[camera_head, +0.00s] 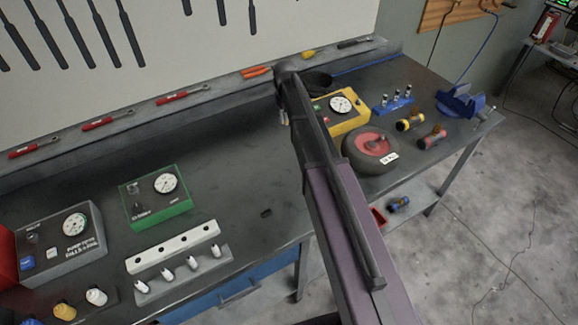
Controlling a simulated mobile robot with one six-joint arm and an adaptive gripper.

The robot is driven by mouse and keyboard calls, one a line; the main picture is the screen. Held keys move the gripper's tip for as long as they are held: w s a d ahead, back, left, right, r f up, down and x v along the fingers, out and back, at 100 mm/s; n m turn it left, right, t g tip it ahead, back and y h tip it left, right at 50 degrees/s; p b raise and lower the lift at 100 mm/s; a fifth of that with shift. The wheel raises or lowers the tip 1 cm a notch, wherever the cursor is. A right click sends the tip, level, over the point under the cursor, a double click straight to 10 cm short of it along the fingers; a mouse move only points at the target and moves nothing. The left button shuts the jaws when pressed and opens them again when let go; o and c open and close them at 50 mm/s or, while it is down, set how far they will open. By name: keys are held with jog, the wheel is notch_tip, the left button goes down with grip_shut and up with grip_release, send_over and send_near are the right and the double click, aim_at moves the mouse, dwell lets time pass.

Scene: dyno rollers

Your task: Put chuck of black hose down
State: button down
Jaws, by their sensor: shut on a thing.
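My arm rises from the bottom centre and reaches over the dark workbench (240,165). My gripper (284,116) hangs below the far end of the arm, and only a small sliver shows at the arm's left edge. It is shut on the chuck of the black hose, but the arm hides the chuck and the fingers. A black coil (317,83), which looks like the black hose, lies on the bench just right of the arm's far end. I cannot tell how high the gripper is above the bench.
A yellow gauge box (343,110), a small tire with a red hub (369,149) and a blue vise (460,101) stand right of the arm. A green gauge box (157,195) and a white block (172,247) stand left. The bench between is mostly clear.

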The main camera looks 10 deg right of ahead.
jog(key=s+d+f+b, duration=0.1)
jog(key=s, duration=0.8)
jog(key=s+d+f+b, duration=0.2)
jog(key=s, duration=0.6)
jog(key=s+d+f+b, duration=0.1)
jog(key=s+d, duration=0.1)
jog(key=s, duration=0.7)
jog(key=shift+s+d+f+b, duration=0.25)
jog(key=shift+s+f+b, duration=0.05)
jog(key=shift+f, duration=0.1)
jog(key=shift+w, duration=0.1)
jog(key=b, duration=0.1)
send_over(292, 165)
jog(key=s, duration=0.1)
jog(key=shift+s+d+f, duration=0.1)
jog(key=shift+d+f, duration=0.1)
jog(key=shift+f, duration=0.5)
jog(key=shift+w+a, duration=0.2)
jog(key=shift+w, duration=0.4)
jog(key=shift+f+b, duration=1.85)
jog(key=shift+b, duration=0.15)
